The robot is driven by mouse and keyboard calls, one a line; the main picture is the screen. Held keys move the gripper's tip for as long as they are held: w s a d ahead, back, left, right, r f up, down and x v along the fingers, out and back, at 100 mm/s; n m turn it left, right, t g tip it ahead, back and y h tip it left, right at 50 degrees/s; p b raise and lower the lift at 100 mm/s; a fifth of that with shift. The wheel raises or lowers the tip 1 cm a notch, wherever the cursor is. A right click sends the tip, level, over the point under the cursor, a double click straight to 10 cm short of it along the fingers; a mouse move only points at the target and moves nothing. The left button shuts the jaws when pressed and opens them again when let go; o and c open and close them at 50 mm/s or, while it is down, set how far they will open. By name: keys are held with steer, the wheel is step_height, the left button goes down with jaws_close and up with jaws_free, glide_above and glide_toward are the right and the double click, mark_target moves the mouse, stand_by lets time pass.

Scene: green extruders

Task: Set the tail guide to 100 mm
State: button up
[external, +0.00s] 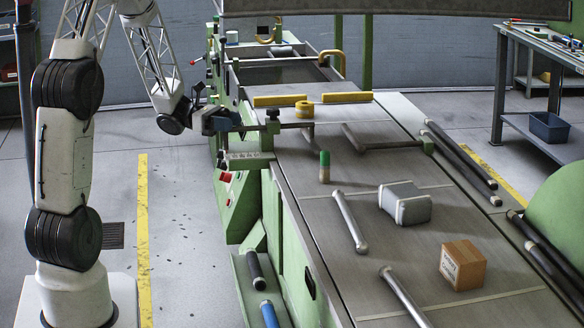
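My gripper (226,121) is at the left edge of the green machine, at the left end of a dark horizontal rod. It is small and dark here, and I cannot tell whether its fingers touch the rod's end or are open or shut. The rod runs right through a clamp with a dark knob (272,115) above the machine bed. A pale scale strip (248,155) with small marks sits on the green bracket just below; its numbers are too small to read. I cannot tell for certain which part is the tail guide or its setting.
On the bed are yellow bars (346,97), a yellow roll (304,108), a green-topped cylinder (324,167), a grey block (405,203), a cardboard box (463,265) and metal rods (350,222). A workbench (540,45) stands at right.

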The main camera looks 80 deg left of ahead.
steer(key=shift+a, duration=0.15)
steer(key=v, duration=0.7)
steer(key=shift+s+a, duration=0.15)
steer(key=shift+s, duration=0.2)
stand_by(0.4)
steer(key=s+d+f+m+g+h, duration=0.2)
steer(key=d+f+m+g, duration=0.3)
steer(key=d+f+g, duration=0.3)
steer(key=d+r+m+g+y, duration=0.1)
steer(key=d+r+m+g, duration=0.1)
steer(key=d+m+g, duration=0.9)
steer(key=s+d+r+m+t+y, duration=0.2)
steer(key=d+r, duration=0.4)
steer(key=d, duration=0.4)
steer(key=s+d+r+m+t+y, duration=0.2)
steer(key=d+r+m+y, duration=0.3)
steer(key=d, duration=0.5)
steer(key=s+d+r+m+t+y, duration=0.2)
steer(key=d+r+m+y, duration=0.2)
steer(key=d, duration=0.6)
steer(key=shift+s+d+r+m+t, duration=0.35)
steer(key=shift+r+m, duration=0.85)
steer(key=shift+r, duration=0.45)
